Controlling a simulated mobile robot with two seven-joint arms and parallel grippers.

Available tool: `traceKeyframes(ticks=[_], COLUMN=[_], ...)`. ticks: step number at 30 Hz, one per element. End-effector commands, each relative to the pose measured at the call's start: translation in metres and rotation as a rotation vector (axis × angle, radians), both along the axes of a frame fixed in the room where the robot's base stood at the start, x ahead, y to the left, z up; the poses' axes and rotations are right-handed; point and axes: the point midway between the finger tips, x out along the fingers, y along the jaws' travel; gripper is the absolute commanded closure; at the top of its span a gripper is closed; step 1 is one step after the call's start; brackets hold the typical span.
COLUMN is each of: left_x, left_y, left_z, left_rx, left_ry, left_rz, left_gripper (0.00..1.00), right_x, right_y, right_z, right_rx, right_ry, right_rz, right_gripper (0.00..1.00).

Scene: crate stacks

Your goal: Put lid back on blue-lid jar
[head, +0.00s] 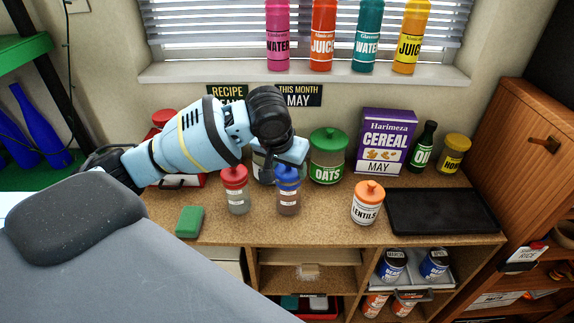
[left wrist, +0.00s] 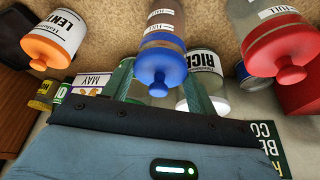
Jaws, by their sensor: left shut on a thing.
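The blue-lid jar (head: 288,203) stands upright on the counter, a clear jar with reddish-brown contents and a white label. The blue lid (head: 288,174) is at its mouth, lined up with it; I see no clear gap between them. My left gripper (head: 285,166) is right over the jar, shut on the blue lid. In the left wrist view the lid (left wrist: 162,66), with its round knob, shows between the two fingers, and the jar body (left wrist: 165,17) is behind it. My right gripper is in neither view.
A red-lid jar (head: 236,192) stands close on the left. A green-lid oats jar (head: 327,157) is behind, and an orange-lid lentils jar (head: 367,204) is to the right. A green sponge (head: 189,221) and a black tray (head: 442,212) lie on the counter.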

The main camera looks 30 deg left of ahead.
Motion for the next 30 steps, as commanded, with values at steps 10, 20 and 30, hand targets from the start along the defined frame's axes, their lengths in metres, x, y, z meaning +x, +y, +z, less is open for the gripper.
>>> traceKeyframes(ticks=[10, 20, 30], left_x=[-0.0001, -0.0001, -0.0002], left_y=[-0.0001, 0.0000, 0.0000], left_z=[-0.0004, -0.0004, -0.0004], left_rx=[0.000, 0.000, 0.000], left_ry=[0.000, 0.000, 0.000], left_rz=[0.000, 0.000, 0.000], left_gripper=[0.37, 0.17, 0.00], right_x=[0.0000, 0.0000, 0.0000], right_y=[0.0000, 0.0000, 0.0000], right_z=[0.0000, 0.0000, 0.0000], right_rx=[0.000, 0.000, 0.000], right_ry=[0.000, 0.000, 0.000], right_rz=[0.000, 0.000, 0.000], right_gripper=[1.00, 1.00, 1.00])
